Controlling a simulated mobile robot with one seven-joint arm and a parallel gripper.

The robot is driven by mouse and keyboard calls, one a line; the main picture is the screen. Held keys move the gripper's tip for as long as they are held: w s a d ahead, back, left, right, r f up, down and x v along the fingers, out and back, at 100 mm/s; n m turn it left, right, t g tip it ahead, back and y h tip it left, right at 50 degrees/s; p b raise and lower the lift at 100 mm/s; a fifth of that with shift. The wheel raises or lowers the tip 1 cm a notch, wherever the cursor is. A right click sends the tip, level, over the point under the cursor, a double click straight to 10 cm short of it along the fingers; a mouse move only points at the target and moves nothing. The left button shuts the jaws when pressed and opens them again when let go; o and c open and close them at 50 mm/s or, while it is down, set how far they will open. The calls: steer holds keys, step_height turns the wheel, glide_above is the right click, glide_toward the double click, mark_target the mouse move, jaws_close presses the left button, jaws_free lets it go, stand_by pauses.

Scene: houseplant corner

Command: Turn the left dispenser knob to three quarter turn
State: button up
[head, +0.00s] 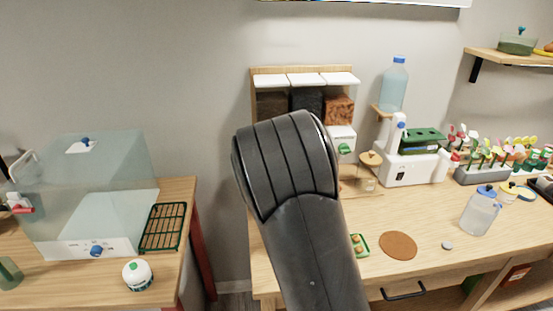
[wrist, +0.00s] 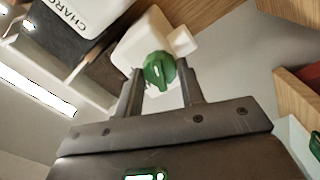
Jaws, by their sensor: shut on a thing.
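The dispenser rack (head: 305,80) stands against the wall, with three bins under white lids. In the head view my arm hides its left and middle knobs and my gripper. The wrist view shows the left dispenser knob (wrist: 160,70), green and ridged, on a white outlet block (wrist: 138,45). My gripper (wrist: 161,82) has one finger on each side of this knob and is shut on it. The wrist view is tilted, and I cannot tell how far the knob is turned. The right knob (head: 344,149), also green, is free.
A charcoal label (wrist: 82,12) shows on the neighbouring bin. A glass jar (head: 368,172) and a white machine (head: 400,165) stand to the right of the rack. A brown round mat (head: 398,245) lies in front. A clear chamber (head: 95,190) sits on the left table.

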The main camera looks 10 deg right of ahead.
steer(key=shift+f+m, duration=0.1)
steer(key=shift+m, duration=14.9)
steer(key=o, duration=1)
steer(key=s, duration=1.1)
